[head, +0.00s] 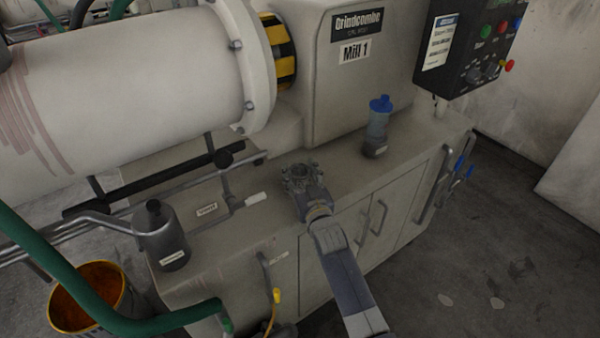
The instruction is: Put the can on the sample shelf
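A dark grey can (164,242) with a narrowed top and a small white label stands upright at the left end of the mill's base ledge. My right gripper (300,178) is over the middle of the ledge, right of the can and apart from it. I see it from above and behind; its fingertips are hidden, so I cannot tell whether it is open or shut. My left gripper is not in view. I cannot make out for certain which surface is the sample shelf; a small label (206,210) too blurred to read lies on the ledge beside the can.
Metal pipes (190,182) and a green hose (60,275) run near the can. An orange-stained bucket (88,297) is on the floor. A control box (470,45) hangs at upper right.

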